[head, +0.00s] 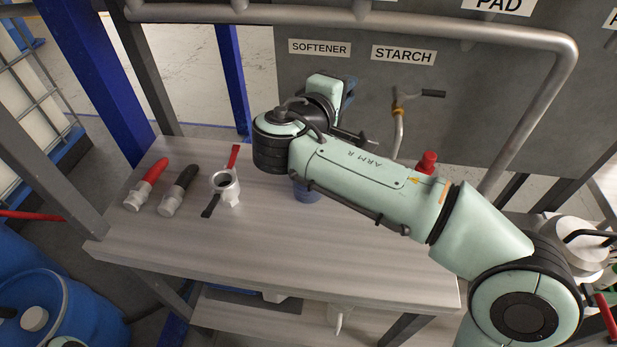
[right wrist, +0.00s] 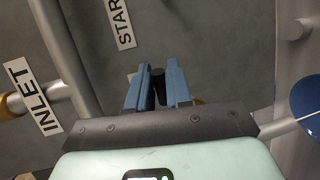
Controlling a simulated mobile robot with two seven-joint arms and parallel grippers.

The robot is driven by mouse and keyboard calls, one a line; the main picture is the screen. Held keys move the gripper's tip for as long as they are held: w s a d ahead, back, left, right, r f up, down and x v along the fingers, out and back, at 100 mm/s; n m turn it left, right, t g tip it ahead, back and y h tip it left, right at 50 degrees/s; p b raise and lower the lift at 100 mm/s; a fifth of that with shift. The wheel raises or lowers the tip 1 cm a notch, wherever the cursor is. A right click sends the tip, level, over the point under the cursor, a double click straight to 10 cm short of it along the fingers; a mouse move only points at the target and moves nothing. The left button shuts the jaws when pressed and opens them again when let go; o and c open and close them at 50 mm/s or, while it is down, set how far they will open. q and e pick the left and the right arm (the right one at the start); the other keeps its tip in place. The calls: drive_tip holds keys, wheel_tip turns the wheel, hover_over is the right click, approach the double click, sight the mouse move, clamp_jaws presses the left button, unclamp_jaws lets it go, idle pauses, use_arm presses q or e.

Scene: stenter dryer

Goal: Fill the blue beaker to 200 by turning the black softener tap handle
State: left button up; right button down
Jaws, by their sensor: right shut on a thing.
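The blue beaker (head: 306,191) stands on the table under my right arm, which covers most of it; its level and markings cannot be read. The softener tap is below the SOFTENER label (head: 319,48), mostly hidden by my right gripper (head: 348,88). In the right wrist view, the blue fingers of my right gripper (right wrist: 161,78) are shut on the black softener tap handle (right wrist: 158,84), whose dark end shows between them. My left gripper is in neither view.
The starch tap (head: 400,105) is right of my gripper, on the grey panel. A red-handled tool (head: 150,178), a black-handled one (head: 181,187) and a metal valve (head: 226,186) lie on the table's left. A red-capped object (head: 427,162) stands behind my arm. The table's front is clear.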

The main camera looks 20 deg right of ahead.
drive_tip(key=m+g+p, duration=0.1)
drive_tip(key=a+m+g+h+p, duration=0.1)
drive_tip(key=m+g+h+p, duration=0.1)
drive_tip(key=p, duration=0.1)
drive_tip(key=shift+s+a+g, duration=0.25)
drive_tip(key=shift+s+g, duration=0.15)
idle(3.1)
